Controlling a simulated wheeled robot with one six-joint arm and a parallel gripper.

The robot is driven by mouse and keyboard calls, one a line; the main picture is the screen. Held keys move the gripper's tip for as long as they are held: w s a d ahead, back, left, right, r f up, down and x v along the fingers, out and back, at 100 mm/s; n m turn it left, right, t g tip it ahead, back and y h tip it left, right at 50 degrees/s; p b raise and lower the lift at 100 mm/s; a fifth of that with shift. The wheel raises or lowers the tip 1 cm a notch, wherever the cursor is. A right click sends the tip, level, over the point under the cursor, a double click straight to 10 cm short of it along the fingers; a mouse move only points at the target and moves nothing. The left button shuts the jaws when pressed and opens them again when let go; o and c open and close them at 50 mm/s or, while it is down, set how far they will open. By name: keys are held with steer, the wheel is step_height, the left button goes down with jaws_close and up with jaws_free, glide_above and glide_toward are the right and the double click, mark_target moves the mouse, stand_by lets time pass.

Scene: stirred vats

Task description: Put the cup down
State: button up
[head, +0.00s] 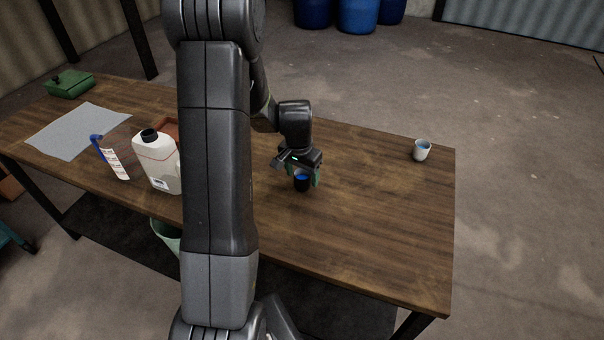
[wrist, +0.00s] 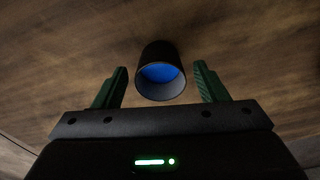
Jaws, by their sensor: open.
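A dark cup (head: 302,184) with blue inside stands on the wooden table (head: 380,230), near its middle. The cup also shows in the wrist view (wrist: 161,72), between and slightly beyond the tips of my green fingers. My gripper (head: 305,176) is open around the cup, and it also shows in the wrist view (wrist: 160,84). A gap shows on both sides between fingers and cup. The cup looks upright on the table. A second, pale cup (head: 422,151) stands near the table's right end, away from my gripper.
A grey sheet (head: 78,131) and a green case (head: 70,84) lie farther left. The table right of my gripper is mostly clear.

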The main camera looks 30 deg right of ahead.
mark_target(299, 190)
step_height(299, 190, up, 12)
steer(key=a, duration=0.1)
steer(key=shift+s+a+f, duration=0.15)
steer(key=shift+s, duration=0.15)
